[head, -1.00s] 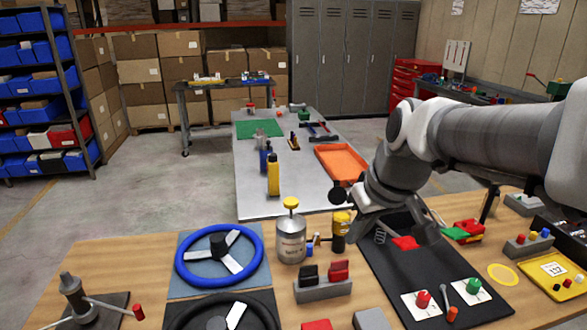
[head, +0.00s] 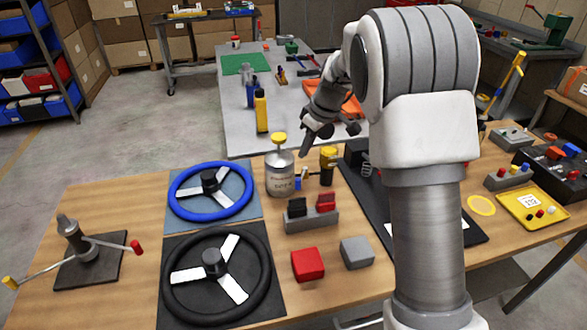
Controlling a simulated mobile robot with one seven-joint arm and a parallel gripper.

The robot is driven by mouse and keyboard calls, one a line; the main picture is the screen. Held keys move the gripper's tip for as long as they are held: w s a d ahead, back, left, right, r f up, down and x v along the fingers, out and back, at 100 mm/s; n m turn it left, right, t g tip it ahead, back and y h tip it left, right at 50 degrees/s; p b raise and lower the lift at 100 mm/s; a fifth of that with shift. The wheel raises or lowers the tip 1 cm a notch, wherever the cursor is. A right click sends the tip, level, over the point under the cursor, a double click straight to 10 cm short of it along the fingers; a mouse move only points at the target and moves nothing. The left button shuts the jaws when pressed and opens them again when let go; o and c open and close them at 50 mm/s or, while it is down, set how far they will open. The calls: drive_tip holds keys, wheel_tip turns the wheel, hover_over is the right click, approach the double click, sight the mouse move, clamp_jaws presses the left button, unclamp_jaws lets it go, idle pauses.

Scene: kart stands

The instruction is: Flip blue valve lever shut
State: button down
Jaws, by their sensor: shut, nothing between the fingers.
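A small blue piece (head: 298,184), which looks like the blue valve lever, shows low between the grey can and the yellow-topped fitting on the wooden table. It is too small to tell how the lever is turned. My gripper (head: 306,148) is shut and empty. It points down above and behind the blue piece, close to the can's right side, and looks apart from it. My arm comes down from the upper right and covers part of the table.
The grey can (head: 280,175) with a yellow knob stands left of the blue piece, the yellow-topped fitting (head: 328,163) right of it. A switch block (head: 311,214) is in front. Blue (head: 243,200) and black (head: 263,300) steering wheels lie left.

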drive_tip(key=shift+w+a+f, duration=0.15)
drive_tip(key=shift+w+f, duration=0.3)
drive_tip(key=shift+f, duration=0.1)
drive_tip(key=x, duration=1)
